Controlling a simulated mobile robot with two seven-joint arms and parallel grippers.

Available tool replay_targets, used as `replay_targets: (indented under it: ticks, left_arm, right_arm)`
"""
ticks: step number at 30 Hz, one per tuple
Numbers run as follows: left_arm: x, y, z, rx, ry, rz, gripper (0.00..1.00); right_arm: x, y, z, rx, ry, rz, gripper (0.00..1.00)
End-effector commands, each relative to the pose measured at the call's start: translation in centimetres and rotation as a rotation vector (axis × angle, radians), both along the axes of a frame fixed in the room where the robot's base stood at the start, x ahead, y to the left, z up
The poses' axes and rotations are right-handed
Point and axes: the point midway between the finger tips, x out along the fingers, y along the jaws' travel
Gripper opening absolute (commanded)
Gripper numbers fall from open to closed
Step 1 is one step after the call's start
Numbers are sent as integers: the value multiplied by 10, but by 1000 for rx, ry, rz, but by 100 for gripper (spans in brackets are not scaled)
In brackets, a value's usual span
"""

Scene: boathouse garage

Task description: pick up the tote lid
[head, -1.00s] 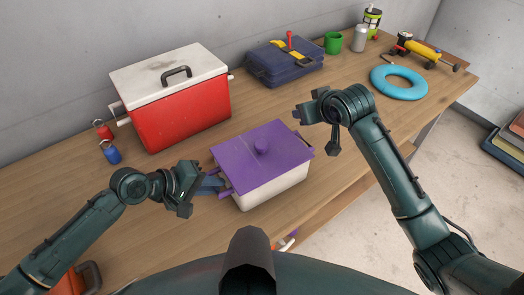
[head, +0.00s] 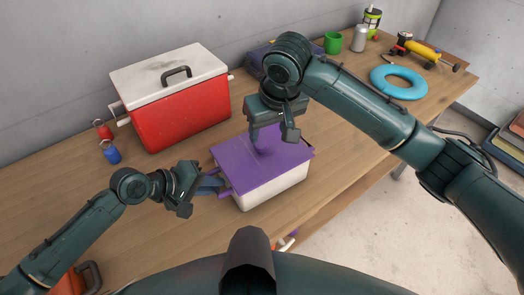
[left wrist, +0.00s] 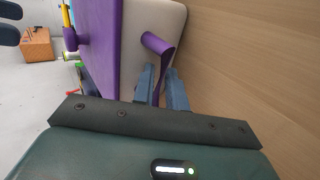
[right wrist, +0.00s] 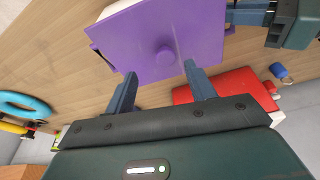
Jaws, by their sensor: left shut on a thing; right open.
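The tote is a white box (head: 275,190) with a flat purple tote lid (head: 240,166) on top, standing on the workbench. The lid has a round purple knob (right wrist: 165,57) in its middle. My left gripper (head: 212,184) is shut on the purple tote handle (left wrist: 158,45) at the tote's left side. My right gripper (head: 270,138) is open and above the lid, pointing down. In the right wrist view its fingers (right wrist: 163,88) are spread with the knob beyond and between them, not touching it. In the head view the right gripper partly covers the knob.
A red cooler (head: 185,110) with a white lid stands behind the tote. Red and blue small items (head: 110,152) lie left of it. A blue ring (head: 399,82), a green mug (head: 333,43) and a toy-like yellow item (head: 422,50) are at the back right.

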Motion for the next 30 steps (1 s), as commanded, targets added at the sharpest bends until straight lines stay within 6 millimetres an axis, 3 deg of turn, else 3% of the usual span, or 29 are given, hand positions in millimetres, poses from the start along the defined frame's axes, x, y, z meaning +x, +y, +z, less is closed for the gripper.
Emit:
replay_targets:
  ticks: [1, 7, 16, 24, 30]
  left_arm:
    - [-4, 1, -7, 10, 15, -4, 0]
    - [-4, 1, -7, 10, 15, -4, 0]
    - [-4, 1, -7, 10, 16, -3, 0]
    - [-4, 0, -7, 9, 16, -4, 0]
    - [-4, 0, -7, 9, 16, -4, 0]
  right_arm:
    - [1, 0, -6, -1, 1, 0, 55]
    - [6, 4, -20, -1, 0, 0, 55]
    - [17, 13, -57, -1, -1, 0, 55]
    - [18, 14, -60, 1, -3, 1, 55]
    - [18, 14, -60, 1, -3, 1, 39]
